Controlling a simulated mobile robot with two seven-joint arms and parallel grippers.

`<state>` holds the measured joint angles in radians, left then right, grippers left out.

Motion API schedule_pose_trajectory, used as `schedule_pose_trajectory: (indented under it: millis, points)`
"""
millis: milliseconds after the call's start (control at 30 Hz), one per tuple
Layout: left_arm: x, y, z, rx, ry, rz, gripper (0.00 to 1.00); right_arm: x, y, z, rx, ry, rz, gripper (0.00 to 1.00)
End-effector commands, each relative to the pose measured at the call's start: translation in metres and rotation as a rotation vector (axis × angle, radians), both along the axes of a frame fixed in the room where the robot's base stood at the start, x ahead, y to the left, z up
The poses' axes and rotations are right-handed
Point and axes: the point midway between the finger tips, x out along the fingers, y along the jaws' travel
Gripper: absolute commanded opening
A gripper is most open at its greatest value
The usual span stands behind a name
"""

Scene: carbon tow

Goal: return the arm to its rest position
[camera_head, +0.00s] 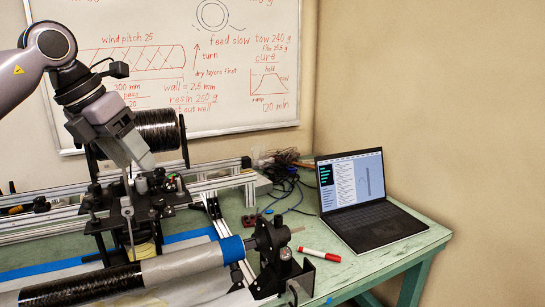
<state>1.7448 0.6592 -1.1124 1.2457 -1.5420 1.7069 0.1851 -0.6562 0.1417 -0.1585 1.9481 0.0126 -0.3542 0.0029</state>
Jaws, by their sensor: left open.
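My left arm comes in from the upper left, bent downward at the wrist. My left gripper (137,160) points down above the winding rig, in front of a black spool of tow (158,133). Its jaws are open and I see nothing held between them. Its tips are close to the rig's upright metal parts; I cannot tell if they touch. A black-wound tube (80,286) with grey wrapping and a blue end lies across the front. My right gripper is not in view.
The green table (345,268) carries the aluminium rail frame (215,183), a black end holder (272,250), a red-and-white marker (319,254) and an open laptop (352,190). Tangled cables (285,165) lie behind. A whiteboard (225,60) hangs on the wall. Space above the laptop is free.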

Motion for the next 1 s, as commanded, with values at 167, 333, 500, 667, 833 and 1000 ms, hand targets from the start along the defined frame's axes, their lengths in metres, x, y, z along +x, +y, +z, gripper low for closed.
schedule_pose_trajectory:
  millis: [167, 333, 500, 667, 833, 1000]
  points:
    - [-0.003, -0.068, -0.056, -0.222, 0.067, -0.141, 0.61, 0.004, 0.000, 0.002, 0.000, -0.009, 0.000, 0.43]
    - [-0.021, -0.134, -0.097, -0.512, 0.148, -0.232, 0.61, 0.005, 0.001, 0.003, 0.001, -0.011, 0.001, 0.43]
    - [-0.044, -0.183, -0.121, -0.827, 0.242, -0.242, 0.61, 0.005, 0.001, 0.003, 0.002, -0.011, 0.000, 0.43]
    - [-0.060, -0.211, -0.133, -1.129, 0.335, -0.173, 0.61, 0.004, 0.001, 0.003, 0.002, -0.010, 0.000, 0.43]
    - [-0.068, -0.220, -0.145, -1.436, 0.438, -0.013, 0.61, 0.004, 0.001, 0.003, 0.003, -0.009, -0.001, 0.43]
    - [-0.066, -0.210, -0.166, -1.711, 0.535, 0.231, 0.61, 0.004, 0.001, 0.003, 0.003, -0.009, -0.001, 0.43]
